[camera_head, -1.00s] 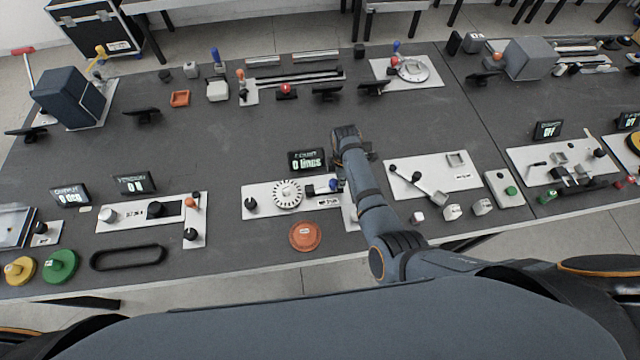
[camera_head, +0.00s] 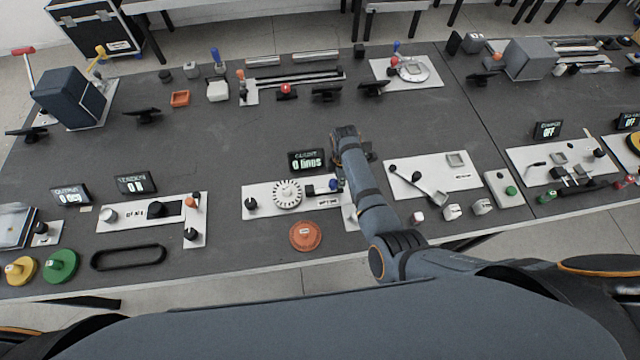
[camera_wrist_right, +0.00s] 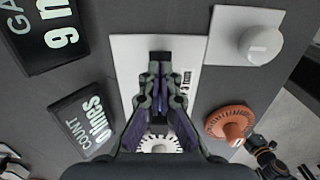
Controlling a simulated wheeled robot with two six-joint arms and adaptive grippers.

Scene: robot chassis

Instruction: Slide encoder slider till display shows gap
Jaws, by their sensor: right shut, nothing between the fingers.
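The encoder plate (camera_head: 263,207) is white and carries a toothed white wheel (camera_head: 288,194). A dark sensor block with a blue part (camera_head: 333,185) sits right of the wheel, partly covered by my right arm. The count display (camera_head: 308,160) behind the plate reads 0 lines. In the right wrist view a gap display (camera_wrist_right: 45,35) is cut off and shows a 9. My right gripper (camera_wrist_right: 158,82) is shut and empty, over the plate. A black block shows just past its fingertips; contact cannot be told.
An orange knobbed disc (camera_head: 305,236) lies in front of the plate. A white plate with a lever (camera_head: 440,174) stands to the right. Another device plate (camera_head: 130,217) stands at the left.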

